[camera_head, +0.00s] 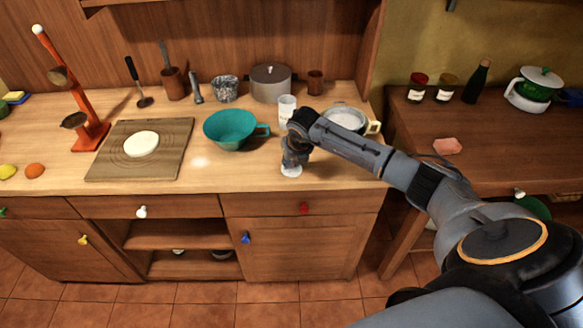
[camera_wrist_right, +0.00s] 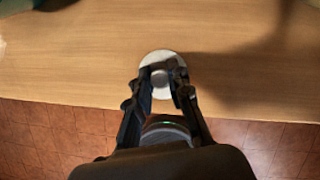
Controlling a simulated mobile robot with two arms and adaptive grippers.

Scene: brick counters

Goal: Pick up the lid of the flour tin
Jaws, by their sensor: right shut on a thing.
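A pale round lid with a knob (camera_wrist_right: 150,86) lies near the counter's front edge in the right wrist view. It also shows under my right gripper in the head view (camera_head: 291,171). My right gripper (camera_wrist_right: 166,80) is shut on the lid's knob from above, its two fingers on either side of it. In the head view the right gripper (camera_head: 293,158) points down, partly hidden by its own arm. A round container with white contents (camera_head: 347,118) stands behind my right forearm, partly hidden; I cannot tell if it is the flour tin. My left gripper is not in view.
A teal bowl (camera_head: 228,130) stands left of my gripper, and a white cup (camera_head: 287,104) behind it. A wooden board (camera_head: 115,165) with a white disc lies further left. A grey pot (camera_head: 271,83) stands at the back. The counter between board and gripper is clear in front.

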